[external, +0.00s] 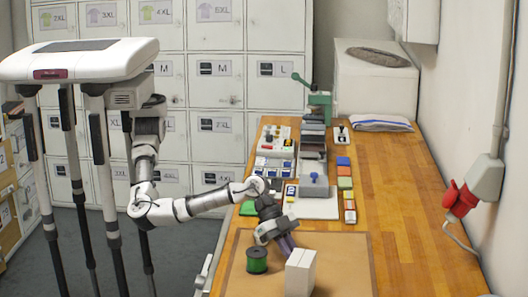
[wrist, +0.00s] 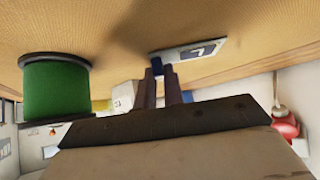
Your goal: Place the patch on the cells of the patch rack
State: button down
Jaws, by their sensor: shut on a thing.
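My gripper (external: 290,247) is low over the brown mat at the front of the bench, between the green spool and the white block. In the wrist view its fingers (wrist: 163,75) are shut on a small flat patch (wrist: 200,50), white and grey with a dark mark. The patch is tilted and close to the bench surface; I cannot tell whether it touches. In the external view the patch is hidden. A rack with several small white, blue and yellow pieces (external: 274,163) stands further back on the bench; I cannot tell for sure which part is the patch rack.
The green spool (external: 257,260) is left of my gripper and shows large in the wrist view (wrist: 56,88). A white block (external: 300,274) stands in front. A green lever press (external: 318,103) and coloured blocks (external: 345,183) are further back.

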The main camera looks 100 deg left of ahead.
jog(key=shift+r, duration=0.1)
notch_tip(320, 180, up, 20)
jog(key=b, duration=0.4)
jog(key=s+d+f+m+g, duration=0.1)
jog(key=s+d+f, duration=0.3)
jog(key=s+d, duration=0.45)
jog(key=s+d+f+m+h, duration=0.1)
jog(key=s+d+f, duration=0.5)
jog(key=s, duration=0.4)
jog(key=s+d+f+m+g, duration=0.1)
jog(key=s+d+f, duration=0.2)
jog(key=s+d, duration=0.6)
jog(key=s+f+m+g, duration=0.1)
jog(key=s+f, duration=0.5)
jog(key=s, duration=0.5)
jog(key=s+d+f+m+g+h, duration=0.1)
jog(key=s+f, duration=0.5)
jog(key=s, duration=0.6)
jog(key=s+d+f+m, duration=0.1)
jog(key=s+f, duration=0.5)
jog(key=s, duration=0.6)
jog(key=shift+f+m+g+b, duration=0.15)
jog(key=shift+m+g+b, duration=0.15)
jog(key=shift+m+g, duration=0.15)
jog(key=shift+s, duration=0.1)
